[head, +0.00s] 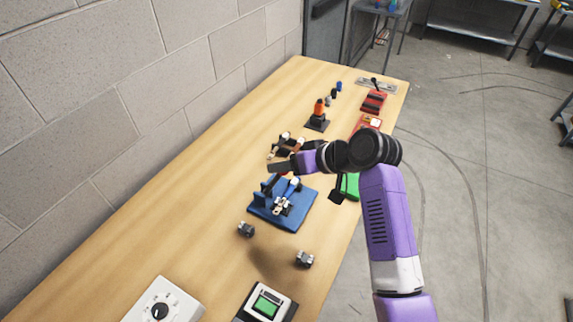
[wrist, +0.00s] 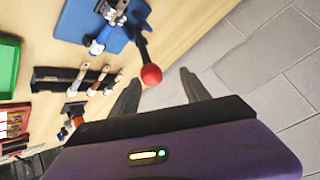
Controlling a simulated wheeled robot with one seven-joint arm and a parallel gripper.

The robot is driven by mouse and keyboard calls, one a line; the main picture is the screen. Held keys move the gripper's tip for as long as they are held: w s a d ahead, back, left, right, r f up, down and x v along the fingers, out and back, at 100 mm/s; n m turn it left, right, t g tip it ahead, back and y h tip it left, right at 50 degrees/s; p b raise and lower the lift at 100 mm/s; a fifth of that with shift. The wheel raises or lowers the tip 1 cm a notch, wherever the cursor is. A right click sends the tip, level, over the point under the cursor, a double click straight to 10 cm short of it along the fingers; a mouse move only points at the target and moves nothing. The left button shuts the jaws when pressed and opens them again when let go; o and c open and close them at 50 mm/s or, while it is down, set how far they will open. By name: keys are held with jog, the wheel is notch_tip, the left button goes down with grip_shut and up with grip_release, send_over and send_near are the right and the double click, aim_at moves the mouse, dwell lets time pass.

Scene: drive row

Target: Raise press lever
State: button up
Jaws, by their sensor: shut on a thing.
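The blue press (head: 299,215) stands on the wooden bench, and its blue base also shows at the top of the wrist view (wrist: 72,22). A dark press lever (wrist: 143,46) reaches out from it and ends in a red ball knob. My gripper (wrist: 160,78) is at the knob end, with a finger on either side of the red knob (wrist: 151,75), and it is shut on the lever. Some space seems to show beside the knob in the wrist view.
Two small metal parts (head: 246,229) (head: 304,259) lie near the press. A dark tool rack (wrist: 55,80) and green bin (wrist: 8,68) are close by. A block wall runs along the left.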

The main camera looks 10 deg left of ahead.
jog(key=b+v, duration=0.1)
jog(key=v, duration=0.6)
jog(key=shift+r+b, duration=0.2)
jog(key=shift+b, duration=0.1)
jog(key=shift+d, duration=0.15)
jog(key=shift+c, duration=0.2)
